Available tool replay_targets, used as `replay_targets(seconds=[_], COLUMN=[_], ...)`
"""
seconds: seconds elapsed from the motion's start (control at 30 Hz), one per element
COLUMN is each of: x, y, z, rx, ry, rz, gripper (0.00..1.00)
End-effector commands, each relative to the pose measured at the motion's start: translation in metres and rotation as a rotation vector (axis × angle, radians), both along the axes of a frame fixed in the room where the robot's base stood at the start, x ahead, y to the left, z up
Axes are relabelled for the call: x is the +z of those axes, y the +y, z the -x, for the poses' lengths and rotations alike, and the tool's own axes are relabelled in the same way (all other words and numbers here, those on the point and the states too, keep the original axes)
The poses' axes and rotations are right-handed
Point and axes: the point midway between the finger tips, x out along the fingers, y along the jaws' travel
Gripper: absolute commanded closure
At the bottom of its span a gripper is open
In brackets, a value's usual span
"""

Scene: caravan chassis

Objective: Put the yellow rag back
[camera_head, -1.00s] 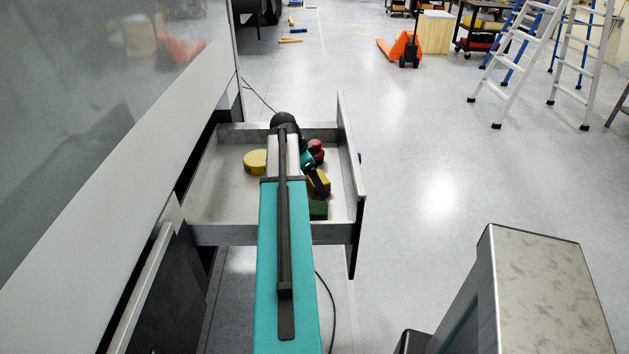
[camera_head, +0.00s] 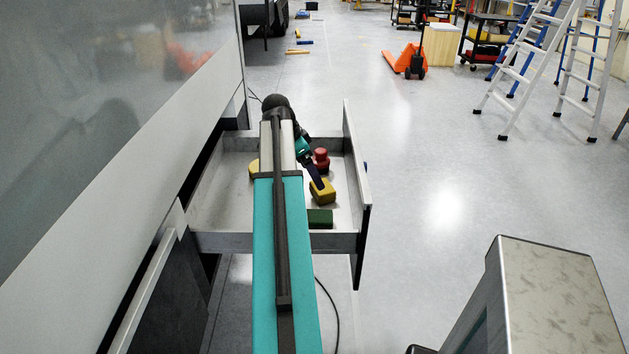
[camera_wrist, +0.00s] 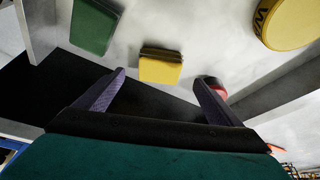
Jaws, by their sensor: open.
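The yellow rag (camera_head: 322,192) looks like a small folded block and lies in the open drawer (camera_head: 222,209), near its right side. In the wrist view the rag (camera_wrist: 160,70) has a dark band along its far edge and lies just beyond my fingertips. My gripper (camera_wrist: 162,82) is open, with its two fingers apart and nothing seen held between them. In the head view my gripper (camera_head: 315,177) is partly hidden by the arm and hangs over the drawer by the rag. I cannot tell whether a finger touches it.
A green block (camera_head: 320,218) and a red item (camera_head: 321,158) lie in the drawer near the rag. A round yellow item (camera_wrist: 290,22) is partly hidden by my arm in the head view.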

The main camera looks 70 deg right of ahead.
Motion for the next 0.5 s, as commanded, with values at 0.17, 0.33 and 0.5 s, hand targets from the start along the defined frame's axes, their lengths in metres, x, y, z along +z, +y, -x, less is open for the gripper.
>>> replay_targets(seconds=[0.17, 0.33, 0.5], x=[0.019, 0.030, 0.034], y=[0.005, 0.009, 0.010], z=[-0.006, -0.009, -0.010], rx=[0.000, 0.000, 0.000], ry=[0.000, 0.000, 0.001], rz=[0.001, 0.000, -0.001], gripper=[0.11, 0.11, 0.11])
